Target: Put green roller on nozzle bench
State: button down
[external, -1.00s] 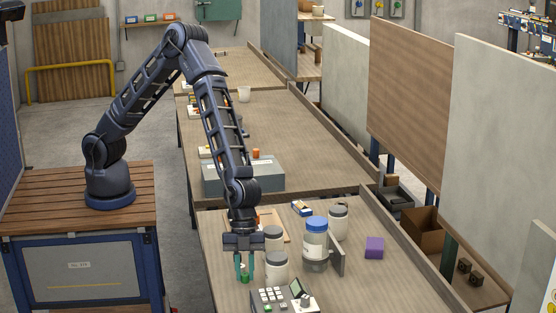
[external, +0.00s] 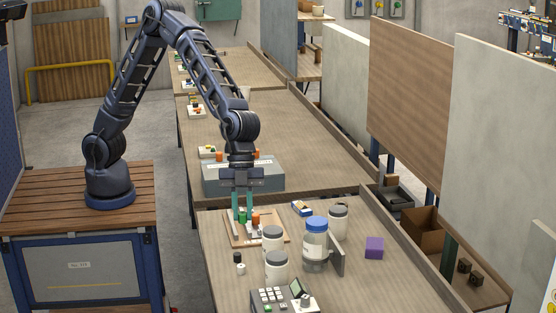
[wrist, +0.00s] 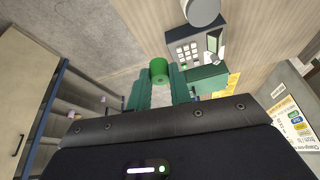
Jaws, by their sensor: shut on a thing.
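My gripper (external: 243,207) hangs above the wooden board (external: 277,240) on the near table, with its green fingers pointing down. It is shut on the green roller (external: 242,217), which shows between the fingertips. In the wrist view the roller's round green end (wrist: 158,68) sits between the two green fingers, with a pale part below it. No bench is labelled as the nozzle bench in view. The near table (external: 350,285) and the bench behind it (external: 310,140) both show.
A grey case (external: 215,183) with orange pieces stands just behind my gripper. Several jars (external: 276,265), including a blue-lidded one (external: 315,245), stand to the right. A keypad device (external: 270,300) is in front. A purple block (external: 374,247) lies right. The middle bench's right side is clear.

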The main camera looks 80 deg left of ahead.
jog(key=w+a+r+n+t, duration=0.1)
jog(key=w+a+r+n, duration=0.1)
jog(key=w+a, duration=0.65)
jog(key=w+a+r+n, duration=0.1)
jog(key=w+a+n, duration=0.1)
jog(key=w+a, duration=0.65)
jog(key=w+a+r+n+t, duration=0.1)
jog(key=w+a+n, duration=0.1)
jog(key=a, duration=1.1)
jog(key=w+a+r+n+t, duration=0.1)
jog(key=a+n, duration=0.1)
jog(key=a, duration=1.1)
jog(key=s+a+f+n+t+y, duration=0.1)
jog(key=s+a+n, duration=0.1)
jog(key=a, duration=1)
jog(key=s+a+n+y, duration=0.1)
jog(key=a+n, duration=0.2)
jog(key=a, duration=0.9)
jog(key=s+a+f+n+y, duration=0.1)
jog(key=s+a+f+n, duration=0.1)
jog(key=s+a, duration=0.4)
jog(key=s+a+f+n+t, duration=0.1)
jog(key=s+a+n, duration=0.2)
jog(key=a, duration=1)
jog(key=shift+s+a+f+y, duration=0.25)
jog(key=shift+s+f+y, duration=0.15)
jog(key=shift+s, duration=1.35)
jog(key=shift+f, duration=9.9)
jog(key=shift+f, duration=0.1)
